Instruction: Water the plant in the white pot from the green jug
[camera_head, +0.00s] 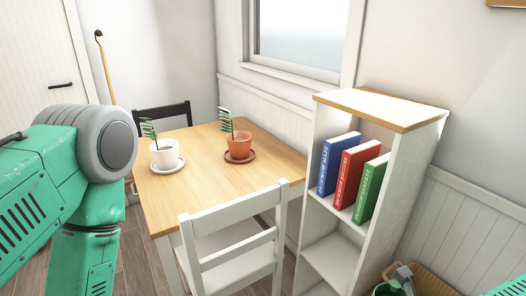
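The white pot (165,158) with a green leafy plant stands upright on a white saucer (167,168), on the left part of the wooden table. A green rounded thing (383,289), possibly the jug, is cut off by the bottom edge. A grey part beside it may be my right gripper (402,277); I cannot tell whether it holds the green thing. A bit of my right arm shows in the bottom right corner. My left arm fills the left side and bends down out of view, so its gripper is hidden.
A terracotta pot (239,148) with a similar plant stands to the right on the wooden table (205,190). A white chair (235,245) is in front, a black chair (163,113) behind. A white shelf (400,185) holds three books.

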